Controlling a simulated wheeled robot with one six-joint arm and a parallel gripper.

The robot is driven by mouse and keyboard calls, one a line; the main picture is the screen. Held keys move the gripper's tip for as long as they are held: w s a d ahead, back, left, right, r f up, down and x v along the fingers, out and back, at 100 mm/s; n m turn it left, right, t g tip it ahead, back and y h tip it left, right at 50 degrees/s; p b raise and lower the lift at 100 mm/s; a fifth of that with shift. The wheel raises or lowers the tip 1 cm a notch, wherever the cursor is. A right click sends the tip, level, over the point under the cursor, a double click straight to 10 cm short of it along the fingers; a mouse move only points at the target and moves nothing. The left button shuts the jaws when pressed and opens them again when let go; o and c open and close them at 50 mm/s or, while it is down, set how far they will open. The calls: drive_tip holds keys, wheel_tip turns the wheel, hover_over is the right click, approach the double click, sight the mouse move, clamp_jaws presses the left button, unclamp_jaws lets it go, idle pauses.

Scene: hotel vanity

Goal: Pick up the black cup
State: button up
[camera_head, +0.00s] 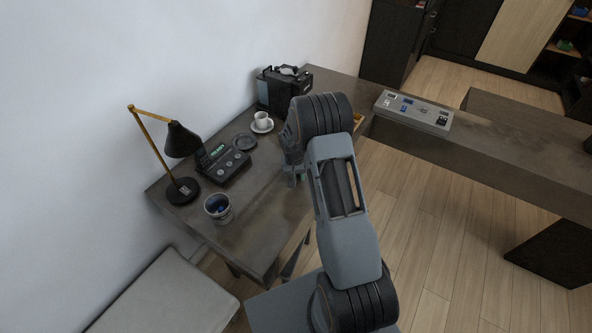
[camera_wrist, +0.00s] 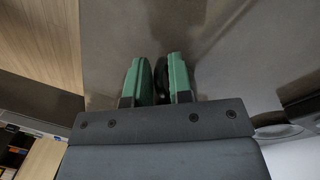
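My gripper (camera_wrist: 155,62) has two green fingers, apart and pointing down over the desk in the wrist view. A dark, rounded thing (camera_wrist: 193,76) shows partly between them and behind the right finger. It may be the black cup, but most of it is hidden, and I cannot tell whether the fingers touch it. In the head view my gripper (camera_head: 294,178) is low over the desk's right part, largely covered by my arm. No plainly black cup shows there. A cup with a dark inside and something blue in it (camera_head: 218,208) stands near the desk's front left.
The desk (camera_head: 265,215) also bears a lamp (camera_head: 183,190), a dark device with dials (camera_head: 224,162), a dish (camera_head: 244,142), a white cup on a saucer (camera_head: 262,121) and a black machine (camera_head: 283,90). A grey panel (camera_head: 413,111) lies on the counter. The front desk surface is clear.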

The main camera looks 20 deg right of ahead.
clamp_jaws()
drive_tip(key=shift+r, duration=0.1)
